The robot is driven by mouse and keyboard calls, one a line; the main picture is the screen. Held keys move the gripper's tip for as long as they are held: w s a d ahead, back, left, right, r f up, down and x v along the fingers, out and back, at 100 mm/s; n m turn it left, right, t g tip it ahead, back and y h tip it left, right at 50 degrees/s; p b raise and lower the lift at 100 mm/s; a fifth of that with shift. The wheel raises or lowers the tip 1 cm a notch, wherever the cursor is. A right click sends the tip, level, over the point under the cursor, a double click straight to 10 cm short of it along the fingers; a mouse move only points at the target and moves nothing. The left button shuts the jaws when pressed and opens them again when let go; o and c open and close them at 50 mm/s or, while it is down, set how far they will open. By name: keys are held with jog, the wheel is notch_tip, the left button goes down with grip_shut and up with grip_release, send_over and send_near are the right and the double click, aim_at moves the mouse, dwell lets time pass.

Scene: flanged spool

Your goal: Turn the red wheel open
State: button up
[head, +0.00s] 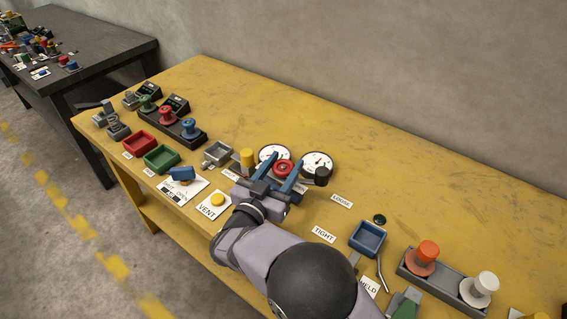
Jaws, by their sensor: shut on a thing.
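The red wheel (283,169) sits between two round white gauges near the middle of the yellow bench in the head view. My gripper (284,165) reaches it from the front with two blue fingers, one on the left and one on the right of the wheel. The fingers are shut on the wheel. The wheel's front and lower part are partly hidden by the gripper. I cannot tell how far the wheel is turned.
A left gauge (270,154), a right gauge (318,160), a black knob (322,176) and a yellow cylinder (247,157) stand close to the fingers. A yellow button (217,200) marked VENT is at left. A blue tray (368,239) is at right. The bench's back right is clear.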

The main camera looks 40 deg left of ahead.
jog(key=shift+r+n+g+y, duration=0.1)
jog(key=shift+n+g+y, duration=0.4)
jog(key=shift+n+y, duration=0.9)
jog(key=shift+m+y, duration=0.3)
jog(key=o, duration=1.1)
jog(key=shift+c, duration=0.2)
jog(key=b+v, duration=0.1)
jog(key=v, duration=0.6)
jog(key=shift+s, duration=0.15)
